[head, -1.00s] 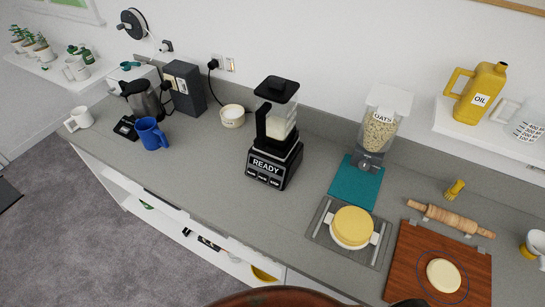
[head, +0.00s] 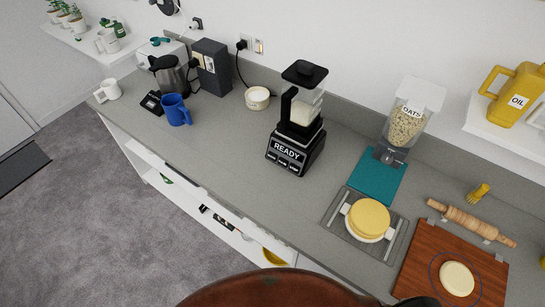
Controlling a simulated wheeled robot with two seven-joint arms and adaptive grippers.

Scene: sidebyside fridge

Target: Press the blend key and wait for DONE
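The black blender (head: 296,120) stands upright on the grey counter, with its lid on and pale contents in the jar. Its display (head: 287,150) reads READY. A row of small keys (head: 284,162) sits below the display on the front of the base; their labels are too small to read. Neither of my grippers shows in the head view.
A teal mat with an oats dispenser (head: 408,118) stands right of the blender. A rack with a yellow round stack (head: 368,218) is in front of it. A small bowl (head: 257,98) and blue mug (head: 175,109) are left. The counter before the blender is clear.

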